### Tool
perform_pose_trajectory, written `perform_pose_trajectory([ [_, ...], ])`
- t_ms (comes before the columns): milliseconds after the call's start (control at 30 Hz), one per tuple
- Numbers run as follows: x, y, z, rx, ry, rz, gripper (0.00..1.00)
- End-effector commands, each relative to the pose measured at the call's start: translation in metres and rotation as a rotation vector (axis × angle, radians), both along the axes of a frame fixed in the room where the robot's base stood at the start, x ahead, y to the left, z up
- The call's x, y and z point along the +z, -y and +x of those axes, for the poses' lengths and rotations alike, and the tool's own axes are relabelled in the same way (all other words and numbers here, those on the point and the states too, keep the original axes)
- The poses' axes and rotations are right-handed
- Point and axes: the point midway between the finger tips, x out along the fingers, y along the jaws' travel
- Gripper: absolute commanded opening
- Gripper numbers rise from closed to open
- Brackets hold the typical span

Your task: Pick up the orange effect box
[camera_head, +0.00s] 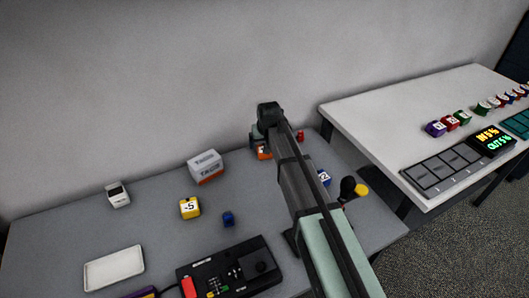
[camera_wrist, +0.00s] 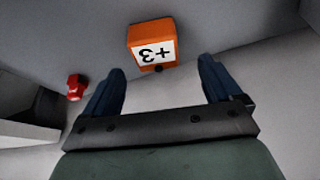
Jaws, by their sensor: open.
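The orange effect box (camera_wrist: 146,32) stands on the grey table, with a white label reading "+3" that appears upside down in the wrist view. In the head view the orange box (camera_head: 263,153) is mostly hidden behind my arm. My gripper (camera_wrist: 162,80) is open and empty, its two dark blue fingers spread apart. The box lies ahead of the fingertips, roughly between their lines and a little left of centre, not touching them. In the head view the fingers cannot be made out clearly.
A small red object (camera_wrist: 75,87) stands left of the left finger. A white table (camera_head: 390,115) adjoins at right.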

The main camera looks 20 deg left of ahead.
Motion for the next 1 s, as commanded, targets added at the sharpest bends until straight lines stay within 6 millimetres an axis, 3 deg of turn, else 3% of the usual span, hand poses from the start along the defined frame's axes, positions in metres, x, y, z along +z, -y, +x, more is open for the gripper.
perform_pose_trajectory([
  [433, -0.045, -0.003, 0.013, 0.0, -0.001, -0.001, 0.92],
  [700, -0.049, -0.003, 0.014, 0.0, 0.001, 0.001, 0.92],
  [1000, -0.049, -0.003, 0.014, 0.0, 0.0, 0.0, 0.65],
])
